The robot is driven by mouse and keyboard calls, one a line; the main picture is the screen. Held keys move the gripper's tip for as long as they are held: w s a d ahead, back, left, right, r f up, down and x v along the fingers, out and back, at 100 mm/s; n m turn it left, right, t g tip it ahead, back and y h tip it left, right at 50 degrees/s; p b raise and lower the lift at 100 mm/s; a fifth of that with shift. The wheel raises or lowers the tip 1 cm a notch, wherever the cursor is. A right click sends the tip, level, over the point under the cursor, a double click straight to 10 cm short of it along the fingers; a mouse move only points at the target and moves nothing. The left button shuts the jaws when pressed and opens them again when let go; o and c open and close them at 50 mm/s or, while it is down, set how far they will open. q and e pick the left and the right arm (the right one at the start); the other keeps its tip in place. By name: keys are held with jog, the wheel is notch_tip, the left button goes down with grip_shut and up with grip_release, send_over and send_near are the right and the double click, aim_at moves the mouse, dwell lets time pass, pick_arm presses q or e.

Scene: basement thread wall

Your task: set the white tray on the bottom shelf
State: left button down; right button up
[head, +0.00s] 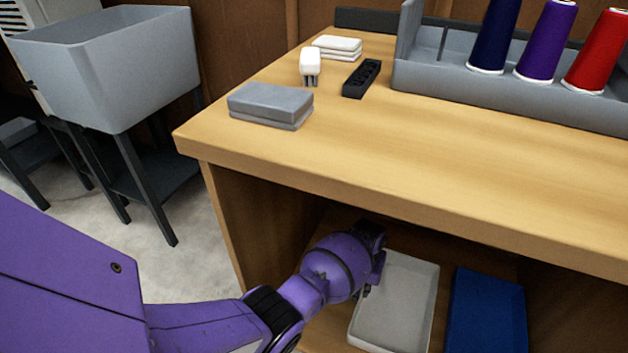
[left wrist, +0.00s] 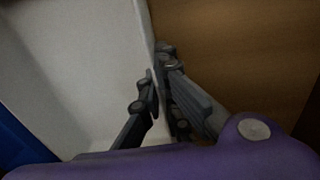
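The white tray (head: 398,300) is inside the open space under the wooden worktop, low down at the bottom shelf, and looks about level. I cannot tell whether its underside touches the shelf. My left gripper (head: 372,284) reaches in under the worktop at the tray's left edge. In the left wrist view, my left gripper (left wrist: 157,88) has one finger inside the white tray (left wrist: 90,60) and one outside, closed on its side wall. My right gripper is not in view.
A blue tray (head: 487,312) lies right of the white tray with a narrow gap. The worktop (head: 420,170) overhangs my left forearm. On it are grey blocks (head: 270,105), a black strip (head: 362,78) and a grey holder (head: 500,95) with thread cones. A grey tub (head: 110,65) stands left.

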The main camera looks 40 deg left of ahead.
pick_arm(q)
jog(key=shift+w+r, duration=0.1)
jog(key=shift+w, duration=0.1)
jog(key=c, duration=2.4)
grip_release()
jog(key=shift+f, duration=0.25)
jog(key=shift+c, duration=0.2)
jog(key=o, duration=0.5)
jog(key=shift+c, duration=0.2)
jog(key=shift+r, duration=0.2)
notch_tip(320, 180, up, 12)
jog(key=p, duration=0.6)
jog(key=shift+s+a+p, duration=0.2)
jog(key=shift+a+p, duration=0.15)
jog(key=shift+a, duration=0.05)
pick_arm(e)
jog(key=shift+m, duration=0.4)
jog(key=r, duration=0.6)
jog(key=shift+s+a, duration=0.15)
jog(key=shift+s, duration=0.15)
